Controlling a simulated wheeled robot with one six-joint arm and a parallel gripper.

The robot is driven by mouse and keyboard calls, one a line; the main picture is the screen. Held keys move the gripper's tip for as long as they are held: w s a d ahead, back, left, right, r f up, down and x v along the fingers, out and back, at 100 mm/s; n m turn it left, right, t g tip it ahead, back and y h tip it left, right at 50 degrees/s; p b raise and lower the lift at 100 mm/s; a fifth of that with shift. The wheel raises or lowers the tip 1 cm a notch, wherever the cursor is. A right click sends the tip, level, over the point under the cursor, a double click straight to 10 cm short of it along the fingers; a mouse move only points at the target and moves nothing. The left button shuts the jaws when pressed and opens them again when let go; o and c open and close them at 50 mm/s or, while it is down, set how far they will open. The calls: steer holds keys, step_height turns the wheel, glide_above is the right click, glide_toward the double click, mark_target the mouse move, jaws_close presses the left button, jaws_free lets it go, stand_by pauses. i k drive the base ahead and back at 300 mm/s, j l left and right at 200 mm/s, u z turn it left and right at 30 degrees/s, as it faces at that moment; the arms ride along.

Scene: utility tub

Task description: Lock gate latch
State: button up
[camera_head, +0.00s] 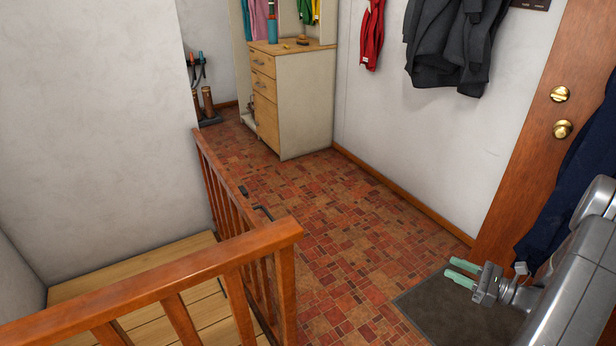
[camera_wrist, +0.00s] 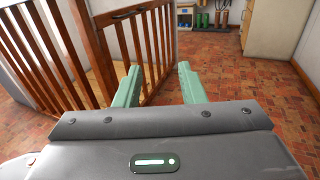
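A wooden gate (camera_head: 222,180) with upright slats stands at the left, in line with a railing. Two small dark metal latch parts show near its top rail: a flat piece (camera_head: 243,191) and a bent handle (camera_head: 264,212). In the wrist view a dark handle (camera_wrist: 128,13) sits on the top rail of the slatted gate (camera_wrist: 150,50). I cannot tell whether the latch is engaged. My gripper (camera_head: 451,268) has pale green fingers, spread apart and empty. It is over the dark mat, well right of the gate and apart from it; in the wrist view its fingertips (camera_wrist: 160,69) point toward the gate's right end.
A wooden railing (camera_head: 150,284) with a corner post stands in front, by wooden steps (camera_head: 150,270). A drawer cabinet (camera_head: 290,100) stands at the back. A brown door (camera_head: 540,120) is at right, above a dark mat (camera_head: 440,310). The tiled floor between is clear.

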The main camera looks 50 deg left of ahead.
mark_target(241, 189)
steer(key=i+j+u, duration=0.1)
steer(key=i+u, duration=0.45)
steer(key=u, duration=0.25)
steer(key=i+u, duration=0.35)
steer(key=i+l+u, duration=0.2)
steer(key=u, duration=0.2)
steer(key=i+j+u, duration=0.2)
steer(key=i+u, duration=0.15)
steer(key=i+j+u, duration=0.1)
steer(key=i+u, duration=0.25)
steer(key=i, duration=0.1)
